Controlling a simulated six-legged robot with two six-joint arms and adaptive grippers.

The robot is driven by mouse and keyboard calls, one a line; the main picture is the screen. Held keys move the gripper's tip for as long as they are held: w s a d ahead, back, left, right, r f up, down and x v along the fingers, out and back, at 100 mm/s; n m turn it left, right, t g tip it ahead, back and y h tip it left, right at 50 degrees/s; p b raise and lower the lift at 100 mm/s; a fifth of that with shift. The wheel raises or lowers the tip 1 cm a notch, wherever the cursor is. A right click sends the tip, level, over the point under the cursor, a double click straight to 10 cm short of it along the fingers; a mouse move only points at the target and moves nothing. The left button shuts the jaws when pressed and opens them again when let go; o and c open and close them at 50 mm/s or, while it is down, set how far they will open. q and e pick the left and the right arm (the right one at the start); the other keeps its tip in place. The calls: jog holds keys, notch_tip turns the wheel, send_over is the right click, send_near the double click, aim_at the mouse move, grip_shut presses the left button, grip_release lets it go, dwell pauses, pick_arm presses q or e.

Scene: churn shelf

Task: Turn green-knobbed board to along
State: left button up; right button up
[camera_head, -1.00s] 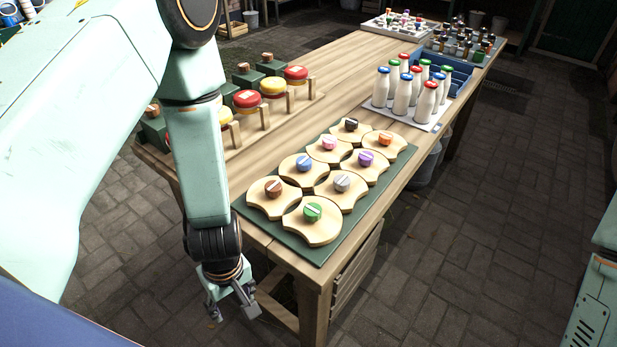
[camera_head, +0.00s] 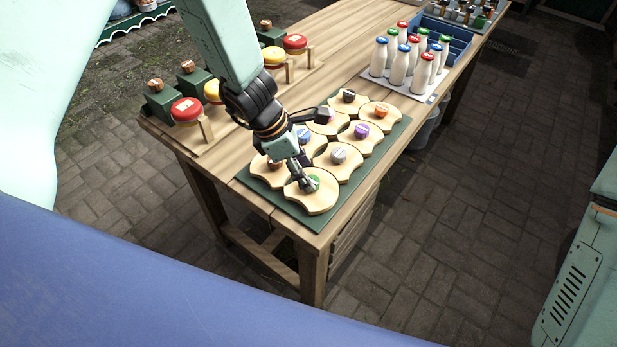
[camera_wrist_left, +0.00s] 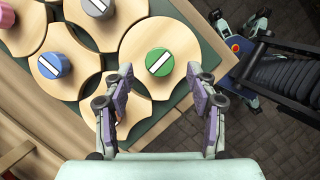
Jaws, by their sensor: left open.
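The green-knobbed board (camera_head: 312,202) is a pale wooden piece with scooped sides, at the near corner of a dark green base (camera_head: 392,143). Its round green knob (camera_wrist_left: 159,62) has a white stripe, running diagonally from lower left to upper right in the left wrist view. My left gripper (camera_head: 308,184) is over this board, pointing down and partly hiding the knob in the head view. In the left wrist view its two open fingers (camera_wrist_left: 160,72) stand on either side of the knob, with a gap to each side. My right gripper is out of view.
Boards with blue (camera_wrist_left: 54,65), grey (camera_head: 339,155), purple (camera_head: 362,130), orange (camera_head: 381,111) and other knobs sit close around it. Capped bottles (camera_head: 400,66) stand behind. Red- and yellow-topped items (camera_head: 187,110) stand to the left. Floor is open to the right.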

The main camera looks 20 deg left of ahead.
aim_at(312, 180)
pick_arm(q)
jog(key=shift+x, duration=1.55)
jog(key=shift+c, duration=0.2)
jog(key=c, duration=1.1)
jog(key=shift+r, duration=0.1)
